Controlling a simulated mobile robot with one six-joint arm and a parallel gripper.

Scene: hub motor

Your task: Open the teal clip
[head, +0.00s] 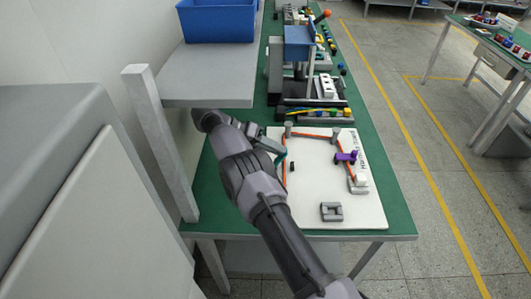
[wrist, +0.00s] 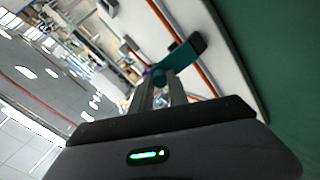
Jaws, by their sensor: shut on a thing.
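The teal clip (wrist: 176,60) shows in the wrist view, just beyond my fingertips, with a dark end (wrist: 199,43) at its upper right. My gripper (wrist: 163,84) is shut on it. In the head view only a sliver of teal (head: 281,158) shows beside my gripper (head: 276,149), at the left edge of the white board (head: 330,205). My arm hides the rest of the clip. An orange cable (head: 318,136) runs around the board and passes close to the clip.
A purple clip (head: 346,157), a white connector (head: 360,181) and a grey block (head: 331,211) are on the board. A grey shelf (head: 208,88) with a blue bin (head: 217,20) overhangs the green bench (head: 399,217) at left. A blue-topped stand (head: 299,42) is behind.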

